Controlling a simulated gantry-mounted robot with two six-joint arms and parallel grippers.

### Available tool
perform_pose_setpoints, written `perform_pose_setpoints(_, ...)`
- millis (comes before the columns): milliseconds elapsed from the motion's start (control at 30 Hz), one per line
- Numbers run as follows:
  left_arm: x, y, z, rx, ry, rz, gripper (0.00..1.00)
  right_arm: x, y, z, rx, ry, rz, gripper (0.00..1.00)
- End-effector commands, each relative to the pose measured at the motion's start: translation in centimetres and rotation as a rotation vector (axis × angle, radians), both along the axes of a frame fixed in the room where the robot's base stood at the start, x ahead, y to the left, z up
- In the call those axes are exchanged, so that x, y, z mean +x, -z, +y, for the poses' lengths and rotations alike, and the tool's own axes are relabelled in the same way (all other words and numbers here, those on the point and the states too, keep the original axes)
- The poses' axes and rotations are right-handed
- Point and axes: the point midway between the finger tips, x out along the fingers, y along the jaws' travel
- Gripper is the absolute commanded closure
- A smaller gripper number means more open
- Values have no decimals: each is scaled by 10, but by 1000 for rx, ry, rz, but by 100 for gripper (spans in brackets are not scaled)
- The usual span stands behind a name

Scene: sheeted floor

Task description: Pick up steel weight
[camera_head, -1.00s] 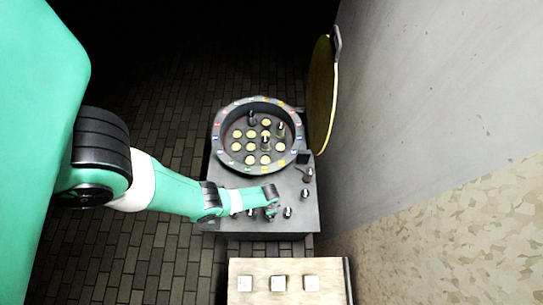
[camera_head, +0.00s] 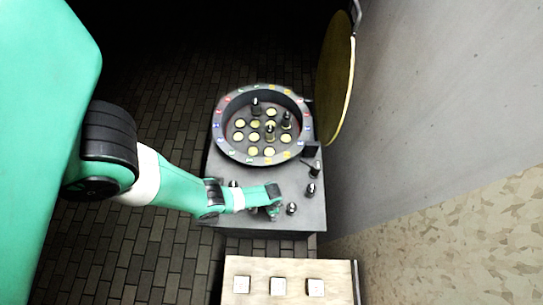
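Several small dark upright pegs with pale metallic tops stand on a dark machine (camera_head: 222,165). One peg (camera_head: 291,208) is on its front deck, just right of my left gripper (camera_head: 274,211). Others are at the deck's right side (camera_head: 311,190) and in the round well (camera_head: 286,120). I cannot tell which object is the steel weight. My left gripper is low over the front of the deck, pointing down. Its wrist hides most of its fingers and whatever is between them, so I cannot tell whether it is open or holding anything. My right gripper is out of view.
A raised ring (camera_head: 219,140) with coloured marks surrounds the well of yellow discs. A round yellow lid (camera_head: 335,80) stands open at the right, near a grey wall (camera_head: 440,100). A pale board (camera_head: 260,292) with three square pieces (camera_head: 278,286) lies in front.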

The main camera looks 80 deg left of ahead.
Motion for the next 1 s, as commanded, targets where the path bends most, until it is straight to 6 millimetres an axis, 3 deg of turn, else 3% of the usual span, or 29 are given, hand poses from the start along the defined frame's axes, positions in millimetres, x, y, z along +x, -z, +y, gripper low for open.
perform_pose_setpoints(67, 0, -1, 0, 0, 0, 0, 23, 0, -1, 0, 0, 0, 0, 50)
perform_pose_setpoints(500, 0, -1, 0, 0, 0, 0, 100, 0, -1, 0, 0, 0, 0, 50)
perform_pose_setpoints(1000, 1, -2, 0, 0, 0, -2, 100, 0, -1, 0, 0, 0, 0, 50)
